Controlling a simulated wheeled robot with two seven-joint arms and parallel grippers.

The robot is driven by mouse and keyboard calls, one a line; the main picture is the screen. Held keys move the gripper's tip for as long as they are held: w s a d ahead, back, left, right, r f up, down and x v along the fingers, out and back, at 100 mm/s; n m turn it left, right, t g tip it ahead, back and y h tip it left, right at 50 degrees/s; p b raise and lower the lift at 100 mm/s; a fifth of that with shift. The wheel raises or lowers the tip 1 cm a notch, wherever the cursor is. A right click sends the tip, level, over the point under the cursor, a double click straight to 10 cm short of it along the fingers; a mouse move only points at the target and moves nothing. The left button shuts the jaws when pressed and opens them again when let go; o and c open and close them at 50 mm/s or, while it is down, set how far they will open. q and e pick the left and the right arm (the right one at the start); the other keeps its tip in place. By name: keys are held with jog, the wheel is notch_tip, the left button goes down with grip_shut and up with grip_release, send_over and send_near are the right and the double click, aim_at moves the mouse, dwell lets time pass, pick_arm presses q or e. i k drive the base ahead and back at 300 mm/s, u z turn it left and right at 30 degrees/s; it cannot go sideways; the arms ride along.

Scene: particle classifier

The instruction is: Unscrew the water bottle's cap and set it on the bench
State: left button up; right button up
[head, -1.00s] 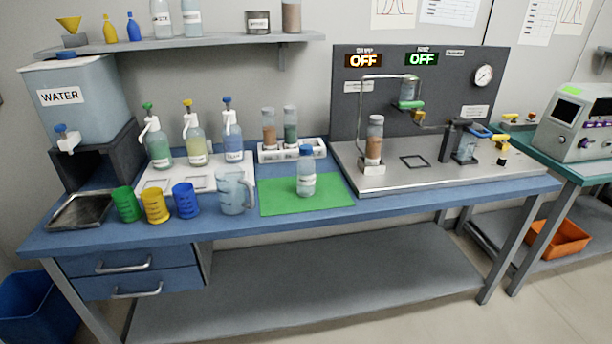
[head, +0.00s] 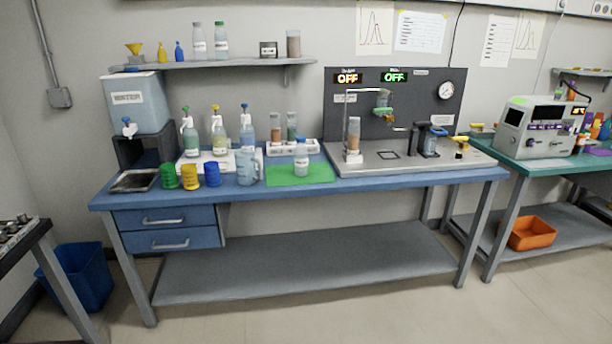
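The water bottle (head: 301,160) is a small clear bottle with a blue cap (head: 302,141). It stands upright on the green mat (head: 318,175) near the front middle of the blue bench (head: 380,184). The cap sits on top of the bottle. Neither of my grippers shows in the head view.
A clear jug (head: 247,167) and green, yellow and blue cups (head: 190,177) stand left of the mat. A white rack (head: 309,147) with two vials is behind it. The steel-based apparatus (head: 420,155) is at right. Open floor lies in front of the bench.

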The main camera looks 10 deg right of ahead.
aim_at(301, 152)
jog(key=z, duration=0.7)
jog(key=i, duration=0.7)
jog(key=z, duration=0.55)
jog(key=i, duration=1.4)
jog(key=u, duration=1.15)
jog(key=i, duration=0.7)
jog(key=u, duration=0.7)
